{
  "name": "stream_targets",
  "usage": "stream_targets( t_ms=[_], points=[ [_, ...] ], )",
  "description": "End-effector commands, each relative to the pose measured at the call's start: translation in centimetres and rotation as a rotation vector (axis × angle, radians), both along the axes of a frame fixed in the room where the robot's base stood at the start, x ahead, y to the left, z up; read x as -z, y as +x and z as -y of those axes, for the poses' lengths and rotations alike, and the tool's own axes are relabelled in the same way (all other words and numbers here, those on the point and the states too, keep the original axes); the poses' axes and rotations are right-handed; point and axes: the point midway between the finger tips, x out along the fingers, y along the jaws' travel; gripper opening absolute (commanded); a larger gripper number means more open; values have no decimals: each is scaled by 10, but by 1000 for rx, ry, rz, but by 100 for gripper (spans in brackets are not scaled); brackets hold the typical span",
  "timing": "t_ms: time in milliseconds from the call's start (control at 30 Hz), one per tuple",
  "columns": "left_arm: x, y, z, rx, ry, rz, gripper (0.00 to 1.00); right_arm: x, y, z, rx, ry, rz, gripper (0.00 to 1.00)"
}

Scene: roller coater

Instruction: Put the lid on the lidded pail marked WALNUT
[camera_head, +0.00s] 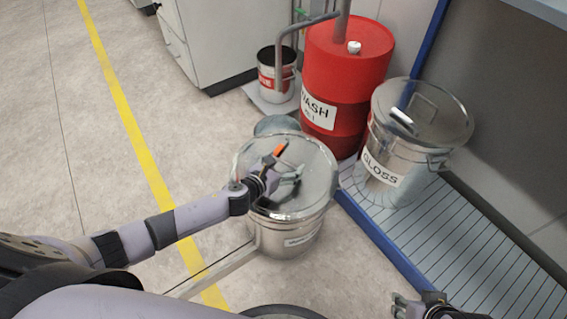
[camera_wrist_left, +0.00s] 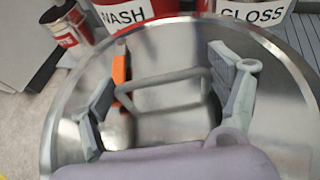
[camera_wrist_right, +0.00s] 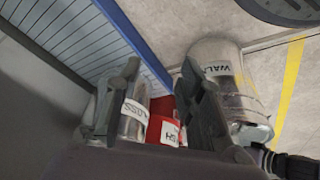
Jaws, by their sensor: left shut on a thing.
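The metal pail (camera_head: 290,237) stands on the floor left of the grated platform; its label reads "WALN" in the right wrist view (camera_wrist_right: 231,84). A round shiny lid (camera_head: 312,160) with a bar handle (camera_wrist_left: 165,77) covers its top in the head view; I cannot tell whether it is fully seated. My left gripper (camera_head: 287,178) is over the lid, shut on its handle, with a finger at each side in the left wrist view. An orange strip (camera_wrist_left: 121,80) shows beside the handle. My right gripper (camera_wrist_right: 163,95) is open and empty, low at the right in the head view (camera_head: 420,305).
A lidded GLOSS pail (camera_head: 395,175) stands on the grated platform (camera_head: 460,255) with a blue edge. A red WASH drum (camera_head: 345,75) and a small bucket (camera_head: 275,77) stand behind. A grey cabinet (camera_head: 215,40) is at the back. The floor at left, with a yellow line (camera_head: 125,115), is clear.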

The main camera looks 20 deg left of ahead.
Motion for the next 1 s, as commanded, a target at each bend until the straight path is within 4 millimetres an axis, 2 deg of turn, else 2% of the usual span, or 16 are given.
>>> stream_targets(
  t_ms=[1000],
  points=[
    [7, 1, 0, 1, -1, 3, 36, -1, 19, -6, -7, 18, 87, 35]
  ],
)
